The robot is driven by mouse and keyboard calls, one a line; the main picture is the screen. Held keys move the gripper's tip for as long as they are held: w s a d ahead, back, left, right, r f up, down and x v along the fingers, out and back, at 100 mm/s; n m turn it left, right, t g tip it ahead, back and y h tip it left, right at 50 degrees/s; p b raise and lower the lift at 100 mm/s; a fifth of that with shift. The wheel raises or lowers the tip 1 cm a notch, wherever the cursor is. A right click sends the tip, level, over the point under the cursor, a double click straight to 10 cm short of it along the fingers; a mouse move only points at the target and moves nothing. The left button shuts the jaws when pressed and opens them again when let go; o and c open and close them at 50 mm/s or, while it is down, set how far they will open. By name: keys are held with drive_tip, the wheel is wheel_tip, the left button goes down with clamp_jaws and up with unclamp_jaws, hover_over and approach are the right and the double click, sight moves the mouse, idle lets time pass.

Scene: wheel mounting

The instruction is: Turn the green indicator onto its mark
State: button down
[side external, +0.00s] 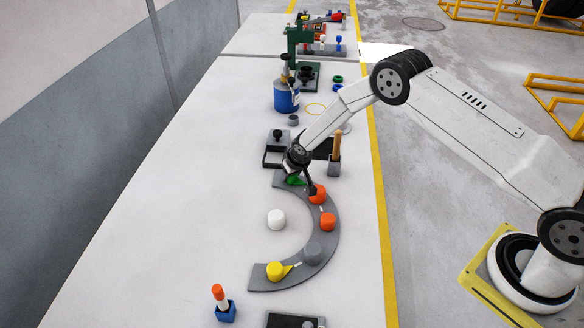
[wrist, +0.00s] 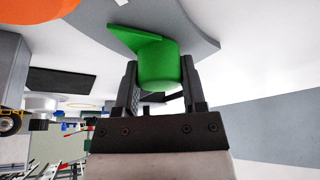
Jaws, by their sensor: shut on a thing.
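The green indicator (wrist: 158,64) is a round knob with a flat pointer. In the wrist view it sits between the two fingers of my gripper (wrist: 158,88), which is shut on it. The pointer extends to the upper left there, over the grey curved plate (wrist: 205,25). A small white mark (wrist: 121,2) shows near the pointer's tip. In the side view my gripper (side external: 302,182) is at the far end of the grey curved plate (side external: 265,284), and the green indicator (side external: 294,181) is partly hidden by it.
A white knob (side external: 276,219) stands inside the curve. A blue holder (side external: 226,313) is at the front. A blue can (side external: 286,97) and a dark fixture (side external: 277,148) stand behind.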

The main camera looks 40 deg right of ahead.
drive_tip(key=shift+r+m+h, duration=0.1)
drive_tip(key=shift+m+h, duration=0.7)
drive_tip(key=shift+m, duration=1.3)
drive_tip(key=shift+c, duration=0.7)
unclamp_jaws()
drive_tip(key=shift+v, duration=3.3)
drive_tip(key=shift+a+r, duration=0.15)
drive_tip(key=shift+r, duration=0.4)
drive_tip(key=shift+s+r, duration=0.1)
